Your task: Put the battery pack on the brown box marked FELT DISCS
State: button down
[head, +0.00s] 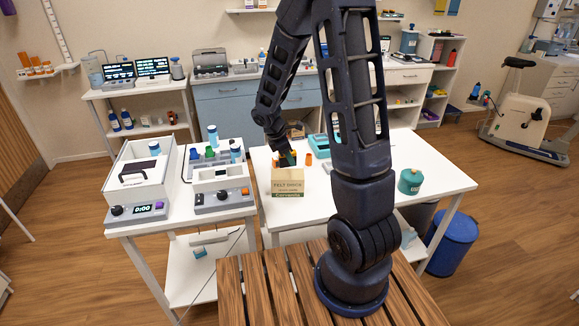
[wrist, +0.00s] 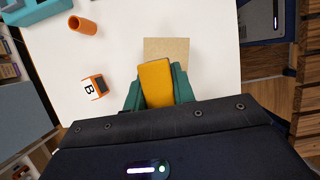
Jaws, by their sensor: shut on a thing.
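The brown box marked FELT DISCS (head: 288,184) stands near the front left of the white table. Its plain tan top shows in the wrist view (wrist: 178,48). My gripper (head: 287,159) is at the top of this box in the head view. In the wrist view its green fingers (wrist: 157,90) are shut on an orange-yellow block (wrist: 156,82), which looks to be the battery pack. The block covers part of the box top. I cannot tell whether the block touches the box. In the head view the block is mostly hidden by my gripper.
An orange tube (wrist: 83,26) and an orange-and-white cube marked B (wrist: 95,87) stand on the white table (head: 425,164) near the box. A teal tray (wrist: 30,10) lies further off. A green canister (head: 410,181) stands at the right. A bench with devices (head: 222,200) adjoins at left.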

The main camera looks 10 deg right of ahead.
aim_at(290, 166)
jog(key=shift+f, duration=1.95)
jog(key=c, duration=1.2)
grip_release()
jog(key=shift+f, duration=0.1)
jog(key=shift+o, duration=0.2)
jog(key=v, duration=1.2)
jog(key=s+d+r+m+t+y, duration=0.2)
jog(key=s+d+r+m, duration=0.3)
jog(key=s+r+m, duration=0.4)
jog(key=s+d+r+m+t+y, duration=0.2)
jog(key=s+d+r+m, duration=0.3)
jog(key=s+r+m, duration=0.4)
jog(key=shift+s+r+t, duration=0.25)
jog(key=shift+s+t, duration=0.05)
jog(key=shift+s, duration=1.75)
jog(key=shift+d, duration=0.1)
